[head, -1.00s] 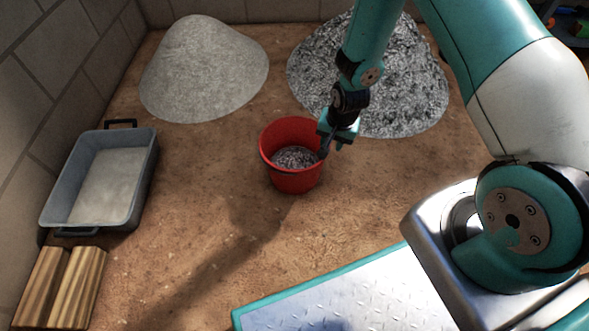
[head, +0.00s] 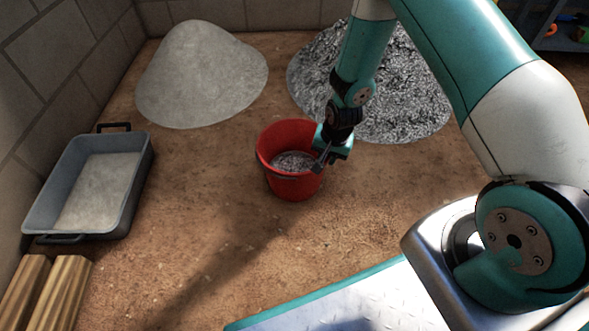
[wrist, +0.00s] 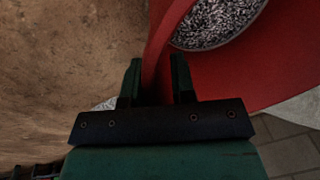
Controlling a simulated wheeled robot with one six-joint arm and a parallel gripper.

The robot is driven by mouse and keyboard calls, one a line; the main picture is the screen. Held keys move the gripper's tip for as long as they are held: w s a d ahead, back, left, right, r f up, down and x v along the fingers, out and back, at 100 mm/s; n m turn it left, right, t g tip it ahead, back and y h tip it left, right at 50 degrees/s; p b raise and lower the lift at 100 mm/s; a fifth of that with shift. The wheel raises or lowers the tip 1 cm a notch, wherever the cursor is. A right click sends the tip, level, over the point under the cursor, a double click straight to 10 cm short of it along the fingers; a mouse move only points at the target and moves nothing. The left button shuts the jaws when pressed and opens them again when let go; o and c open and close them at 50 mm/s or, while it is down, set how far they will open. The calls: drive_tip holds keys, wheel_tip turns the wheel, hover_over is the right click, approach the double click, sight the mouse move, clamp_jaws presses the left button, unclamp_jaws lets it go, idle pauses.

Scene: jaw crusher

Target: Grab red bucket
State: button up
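The red bucket (head: 290,187) stands upright on the dirt floor, part filled with grey gravel (head: 293,162). My gripper (head: 326,163) is at the right side of its rim, pointing down. In the wrist view the red bucket (wrist: 262,75) fills the upper right. The two fingers of my gripper (wrist: 157,78) stand apart there, with the bucket's wall running between them. A gap seems to show beside the wall, so the fingers look open around the rim rather than closed on it.
A smooth grey pile (head: 203,75) and a coarse gravel pile (head: 400,85) lie behind the bucket. A grey tray (head: 137,180) and wooden beams (head: 62,295) are at the left by the block wall (head: 40,90). The floor around the bucket is clear.

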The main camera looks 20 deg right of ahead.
clamp_jaws()
drive_tip(key=shift+w+r, duration=0.1)
drive_tip(key=shift+w, duration=0.05)
idle(1.0)
